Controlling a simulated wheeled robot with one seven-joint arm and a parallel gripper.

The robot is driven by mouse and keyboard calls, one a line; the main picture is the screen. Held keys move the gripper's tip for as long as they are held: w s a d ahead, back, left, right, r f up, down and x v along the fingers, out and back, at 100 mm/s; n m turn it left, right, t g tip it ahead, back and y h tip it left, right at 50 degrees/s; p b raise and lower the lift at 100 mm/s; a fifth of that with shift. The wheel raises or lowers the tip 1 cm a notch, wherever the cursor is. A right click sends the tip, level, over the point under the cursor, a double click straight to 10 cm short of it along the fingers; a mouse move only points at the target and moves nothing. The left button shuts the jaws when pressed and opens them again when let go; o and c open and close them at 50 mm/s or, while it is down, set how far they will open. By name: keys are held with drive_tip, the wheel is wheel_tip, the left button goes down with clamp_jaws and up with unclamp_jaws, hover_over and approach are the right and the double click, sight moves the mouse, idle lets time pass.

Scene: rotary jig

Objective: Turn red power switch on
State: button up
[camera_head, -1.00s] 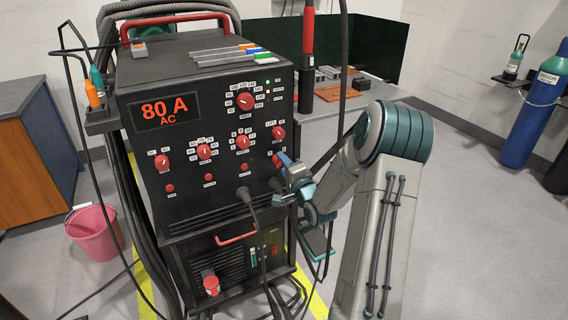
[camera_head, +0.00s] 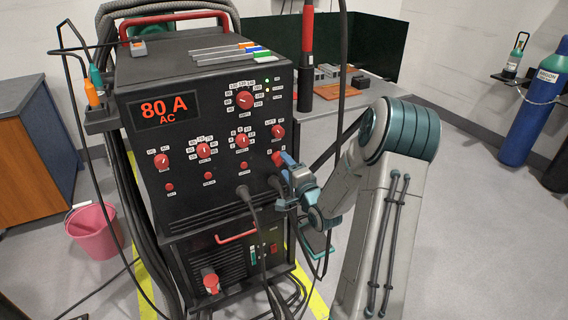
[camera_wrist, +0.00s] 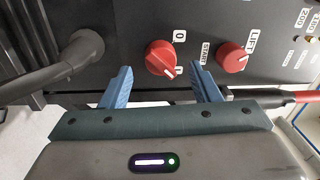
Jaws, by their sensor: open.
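The red power switch is a round red knob (camera_wrist: 160,57) on the black panel, with a "0" label beside it in the wrist view. Its pale pointer line points to the lower right, towards a second, small label below the "0". In the head view the knob (camera_head: 277,157) is at the panel's lower right, partly covered by my gripper (camera_head: 286,160). In the wrist view my gripper (camera_wrist: 160,78) is open, its blue fingers apart on the knob's left and right. The fingertips look a little short of the knob; I cannot tell whether they touch it.
The welding machine (camera_head: 210,60) carries several other red knobs, including the LIFT knob (camera_wrist: 232,57) right of my fingers. A thick cable plug (camera_wrist: 85,50) protrudes left of them. A pink bucket (camera_head: 95,230) and a blue gas cylinder (camera_head: 530,125) stand well apart.

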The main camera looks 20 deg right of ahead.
drive_tip(key=s, duration=1.1)
drive_tip(key=shift+s+d+f+p, duration=0.2)
drive_tip(key=shift+f+p, duration=0.1)
drive_tip(key=shift+p, duration=0.15)
drive_tip(key=a+r+n+g+h+p, duration=0.2)
drive_tip(key=a+r+n+g+p, duration=0.4)
drive_tip(key=r+n+g+p, duration=0.4)
drive_tip(key=s+a+r+n+g+p, duration=0.3)
drive_tip(key=s+a+r+p, duration=0.2)
drive_tip(key=s+r, duration=0.4)
drive_tip(key=s+a+r+n+g+y+p, duration=0.1)
drive_tip(key=s+a+r+n+g+p, duration=0.1)
drive_tip(key=s+a+r+p, duration=0.4)
drive_tip(key=s+a+r+n, duration=0.1)
drive_tip(key=s+a+r, duration=0.1)
drive_tip(key=s+r, duration=0.2)
drive_tip(key=shift+s+g, duration=0.4)
